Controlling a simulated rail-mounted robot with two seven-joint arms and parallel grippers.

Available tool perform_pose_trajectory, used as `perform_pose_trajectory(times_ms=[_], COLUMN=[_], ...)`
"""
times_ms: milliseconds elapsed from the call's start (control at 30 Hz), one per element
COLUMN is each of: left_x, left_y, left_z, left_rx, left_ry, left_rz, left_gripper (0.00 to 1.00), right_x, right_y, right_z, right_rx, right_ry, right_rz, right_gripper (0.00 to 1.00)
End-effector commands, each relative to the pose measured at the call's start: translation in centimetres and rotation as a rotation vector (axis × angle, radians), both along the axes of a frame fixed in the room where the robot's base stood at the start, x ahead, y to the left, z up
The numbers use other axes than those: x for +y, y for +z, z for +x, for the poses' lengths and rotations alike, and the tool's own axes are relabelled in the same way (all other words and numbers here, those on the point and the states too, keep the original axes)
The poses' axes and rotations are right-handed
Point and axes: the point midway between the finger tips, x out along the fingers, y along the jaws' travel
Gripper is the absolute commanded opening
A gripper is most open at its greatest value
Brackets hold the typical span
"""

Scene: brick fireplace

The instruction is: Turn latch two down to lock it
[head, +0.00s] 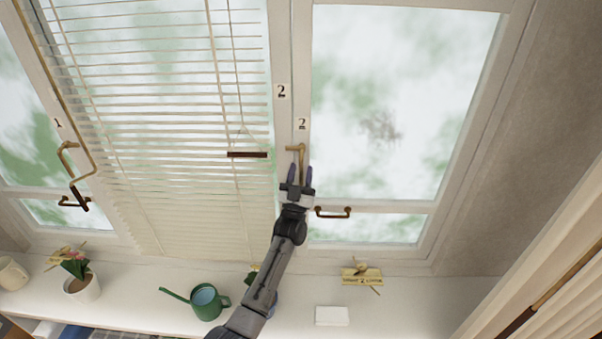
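Latch two is a brass handle (302,150) on the window frame, just below the paper labels marked 2 (302,124). Its short top piece runs sideways and its grip hangs down between the fingers of my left gripper (300,172). The two dark fingers stand apart on either side of the grip, with a gap showing; contact is too small to tell. The lower end of the grip is partly hidden by the gripper. My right gripper is not in view.
A brass handle (333,212) sits right of my wrist. The sill holds a green watering can (207,301), a potted flower (82,288) and a white block (332,316).

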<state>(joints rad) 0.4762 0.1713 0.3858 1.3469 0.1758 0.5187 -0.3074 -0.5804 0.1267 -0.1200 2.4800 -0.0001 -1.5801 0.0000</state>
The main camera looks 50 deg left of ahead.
Motion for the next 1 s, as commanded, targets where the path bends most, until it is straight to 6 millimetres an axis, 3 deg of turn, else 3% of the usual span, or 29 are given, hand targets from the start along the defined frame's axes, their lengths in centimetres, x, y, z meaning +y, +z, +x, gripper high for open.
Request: perform_pose_trajectory(times_ms=[233, 700, 1000], left_x=[-0.9, -4.2, -5.2], left_y=[-1.8, -8.0, -9.6], left_z=[-1.3, -6.5, -8.1], left_rx=[0.002, 0.002, 0.000], left_ry=[-0.001, 0.001, 0.000], left_rz=[-0.001, -0.001, 0.000], left_gripper=[0.39, 0.39, 0.39], right_x=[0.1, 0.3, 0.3], right_y=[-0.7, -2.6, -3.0], right_z=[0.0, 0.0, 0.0], right_rx=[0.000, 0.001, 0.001], right_ry=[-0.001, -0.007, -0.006], right_rz=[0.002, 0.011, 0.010], right_gripper=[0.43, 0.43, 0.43])
